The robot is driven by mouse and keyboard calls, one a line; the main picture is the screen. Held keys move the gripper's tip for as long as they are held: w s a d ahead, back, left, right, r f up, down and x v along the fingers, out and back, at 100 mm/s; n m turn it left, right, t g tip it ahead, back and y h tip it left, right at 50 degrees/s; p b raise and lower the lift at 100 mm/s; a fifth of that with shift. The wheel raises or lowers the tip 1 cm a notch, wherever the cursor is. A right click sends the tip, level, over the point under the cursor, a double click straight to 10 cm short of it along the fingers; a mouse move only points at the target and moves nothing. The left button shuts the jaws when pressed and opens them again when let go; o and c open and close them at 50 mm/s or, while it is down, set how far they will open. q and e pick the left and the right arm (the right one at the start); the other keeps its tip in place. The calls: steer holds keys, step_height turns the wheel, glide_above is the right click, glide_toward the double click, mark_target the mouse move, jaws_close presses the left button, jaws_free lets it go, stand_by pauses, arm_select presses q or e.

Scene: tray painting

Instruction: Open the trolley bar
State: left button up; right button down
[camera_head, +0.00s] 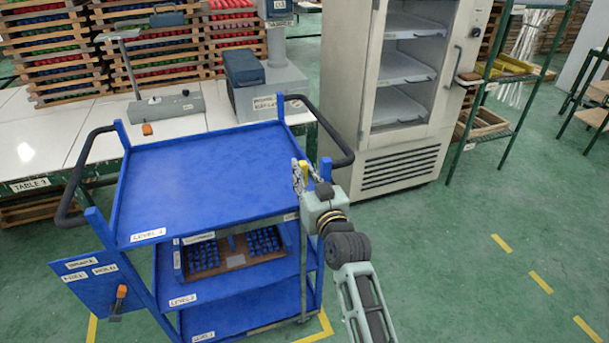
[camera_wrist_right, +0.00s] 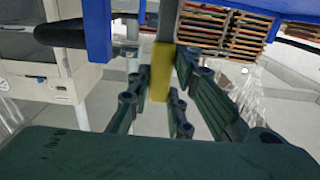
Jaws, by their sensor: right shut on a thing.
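My right gripper (camera_head: 301,178) is at the trolley's right front corner, by the blue corner post. It is shut on a small yellow grip, which also shows in the right wrist view (camera_wrist_right: 161,75) between the fingers. A grey bar (camera_wrist_right: 168,22) runs up from the yellow grip in the wrist view. The fingers partly hide the grip in the head view, so I cannot tell how far the bar is turned. My left gripper is not in view.
Black handles (camera_head: 72,185) curve out from the trolley's sides. A blue side panel (camera_head: 85,277) carries an orange-handled tool. A tray of blue parts (camera_head: 235,255) sits on a lower shelf. A white cabinet (camera_head: 400,120) stands close behind right.

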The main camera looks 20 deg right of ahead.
steer(key=shift+d, duration=0.1)
steer(key=d, duration=0.4)
steer(key=shift+w, duration=0.1)
steer(key=shift+a, duration=0.1)
steer(key=c, duration=2.1)
jaws_free()
steer(key=o, duration=0.5)
steer(key=shift+d, duration=0.25)
steer(key=shift+a, duration=0.1)
